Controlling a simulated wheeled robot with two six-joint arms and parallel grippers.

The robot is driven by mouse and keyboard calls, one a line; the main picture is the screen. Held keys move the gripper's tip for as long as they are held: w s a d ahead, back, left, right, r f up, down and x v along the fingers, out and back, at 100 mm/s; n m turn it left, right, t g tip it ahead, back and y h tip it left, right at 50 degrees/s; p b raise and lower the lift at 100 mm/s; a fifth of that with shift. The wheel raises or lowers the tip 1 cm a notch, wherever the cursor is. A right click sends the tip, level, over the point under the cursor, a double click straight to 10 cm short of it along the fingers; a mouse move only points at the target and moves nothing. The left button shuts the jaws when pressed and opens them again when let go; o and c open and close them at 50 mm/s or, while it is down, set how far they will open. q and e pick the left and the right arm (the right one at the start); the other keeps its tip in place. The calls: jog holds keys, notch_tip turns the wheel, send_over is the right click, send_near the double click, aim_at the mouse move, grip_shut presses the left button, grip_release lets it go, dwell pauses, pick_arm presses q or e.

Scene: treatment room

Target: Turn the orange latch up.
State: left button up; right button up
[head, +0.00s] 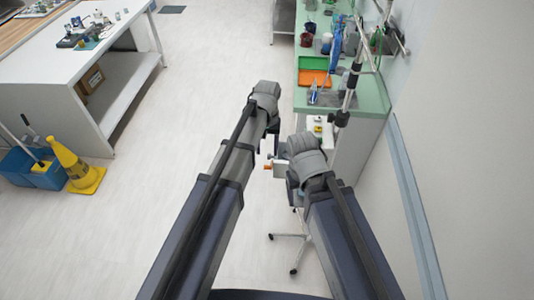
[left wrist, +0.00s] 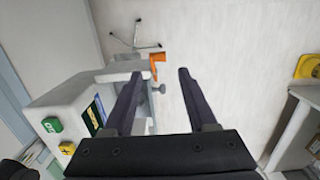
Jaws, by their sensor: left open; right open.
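The orange latch (left wrist: 158,58) sits at the end of a white pump-like device (left wrist: 75,95) in the left wrist view. It also shows small in the head view (head: 267,167). My left gripper (left wrist: 161,73) is open and empty. Its left finger reaches beside the device, close to the latch and a silver knob (left wrist: 158,88), with the latch seen between the fingertips. I cannot tell whether a finger touches it. In the head view my left gripper (head: 272,138) is mostly hidden under its wrist. My right arm's wrist shows close to the device; its gripper fingers are hidden.
The device carries a green button (left wrist: 52,124), a yellow button (left wrist: 67,147) and a dark screen. A wheeled stand base (head: 292,239) is below. A green-topped counter (head: 365,107) stands behind, with an orange tray (head: 314,78).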

pick_arm(q)
jog(key=shift+s+r+t, duration=0.1)
jog(key=shift+s+t, duration=0.2)
jog(key=shift+s, duration=0.3)
jog(key=shift+w, duration=0.2)
notch_tip(320, 180, down, 8)
jog(key=b, duration=0.7)
jog(key=shift+b, duration=0.4)
jog(key=shift+r, duration=0.1)
jog(key=shift+c, duration=0.3)
grip_shut()
